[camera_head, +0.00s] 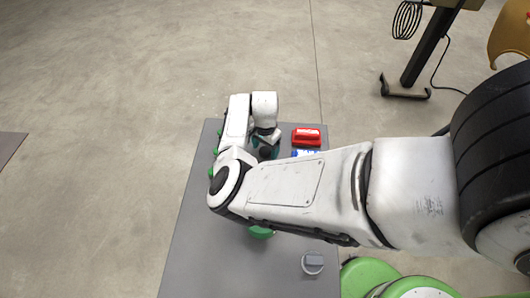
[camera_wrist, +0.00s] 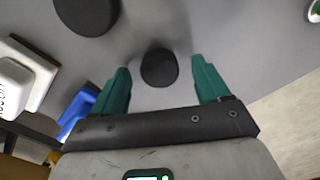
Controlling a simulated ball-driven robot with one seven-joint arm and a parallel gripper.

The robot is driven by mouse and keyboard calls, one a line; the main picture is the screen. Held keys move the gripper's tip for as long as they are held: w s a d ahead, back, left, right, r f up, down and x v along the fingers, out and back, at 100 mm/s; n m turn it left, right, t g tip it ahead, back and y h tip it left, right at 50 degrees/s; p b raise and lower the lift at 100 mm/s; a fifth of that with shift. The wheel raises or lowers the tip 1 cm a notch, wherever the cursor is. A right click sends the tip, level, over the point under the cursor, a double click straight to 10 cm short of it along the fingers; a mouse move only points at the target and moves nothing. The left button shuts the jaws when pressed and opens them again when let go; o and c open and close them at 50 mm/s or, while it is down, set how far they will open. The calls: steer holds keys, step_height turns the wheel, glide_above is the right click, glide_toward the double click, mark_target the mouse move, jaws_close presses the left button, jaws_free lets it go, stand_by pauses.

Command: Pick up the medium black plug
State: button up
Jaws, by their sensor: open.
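A round black plug (camera_wrist: 159,68) stands on the grey table between the two green fingers of my gripper (camera_wrist: 162,84) in the wrist view. The fingers are apart, with a gap on each side of the plug. A larger-looking dark round piece (camera_wrist: 87,14) is at the top left of the wrist view. I cannot tell for certain which of the two is the medium one. In the head view, my gripper (camera_head: 262,143) is low over the far part of the table, with a dark round piece (camera_head: 266,153) beside it. My arm hides part of the table there.
A red block (camera_head: 305,137) lies on the grey table (camera_head: 215,255) right of my gripper, with a blue piece (camera_head: 295,154) just in front. The blue piece (camera_wrist: 80,108) also shows at left in the wrist view. A grey round piece (camera_head: 312,262) sits at the near right.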

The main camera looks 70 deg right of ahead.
steer(key=shift+f, duration=0.2)
steer(key=shift+c, duration=0.4)
steer(key=c, duration=1.1)
